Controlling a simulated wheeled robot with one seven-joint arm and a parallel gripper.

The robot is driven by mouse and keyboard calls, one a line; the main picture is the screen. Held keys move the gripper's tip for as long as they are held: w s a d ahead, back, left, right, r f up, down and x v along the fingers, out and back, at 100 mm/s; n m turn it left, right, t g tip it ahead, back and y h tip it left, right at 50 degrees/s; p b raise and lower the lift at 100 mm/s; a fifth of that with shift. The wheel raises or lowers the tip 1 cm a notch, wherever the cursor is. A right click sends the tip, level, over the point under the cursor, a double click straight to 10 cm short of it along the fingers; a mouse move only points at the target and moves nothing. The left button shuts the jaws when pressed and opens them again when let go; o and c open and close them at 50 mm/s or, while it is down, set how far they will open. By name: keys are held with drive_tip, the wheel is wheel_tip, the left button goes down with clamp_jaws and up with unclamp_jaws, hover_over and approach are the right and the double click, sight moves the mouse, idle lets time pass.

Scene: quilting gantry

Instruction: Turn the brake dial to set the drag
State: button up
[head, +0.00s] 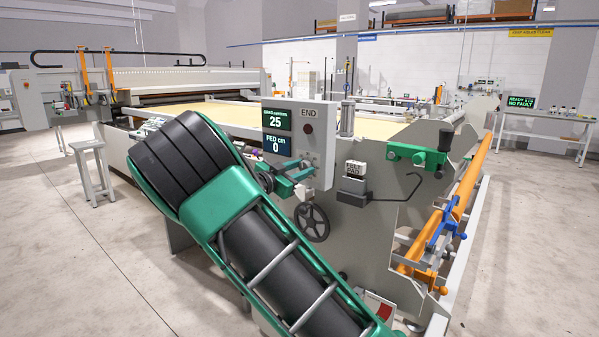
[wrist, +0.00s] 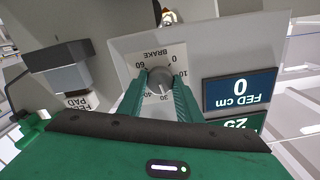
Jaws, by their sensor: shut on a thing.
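The brake dial (wrist: 160,77) is a small grey round knob on a pale scale plate marked BRAKE, in the wrist view. In the head view my gripper (head: 300,174) reaches the lower part of the grey control panel (head: 328,128), and the dial is not clear there. The FED cm display (wrist: 240,91) reads 0, and the display over it (head: 277,121) reads 25.
A black handwheel (head: 312,222) sits below the panel. A felt pad block (head: 355,169) and a bent black hook (head: 400,190) are to its right.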

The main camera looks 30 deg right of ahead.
drive_tip(key=shift+w+a+m, duration=0.3)
drive_tip(key=o, duration=1)
drive_tip(key=shift+f, duration=0.1)
drive_tip(key=shift+o, duration=0.2)
drive_tip(key=shift+s+d, duration=0.1)
drive_tip(key=shift+s, duration=0.1)
drive_tip(key=v, duration=1)
drive_tip(key=shift+a, duration=0.4)
drive_tip(key=shift+d, duration=0.1)
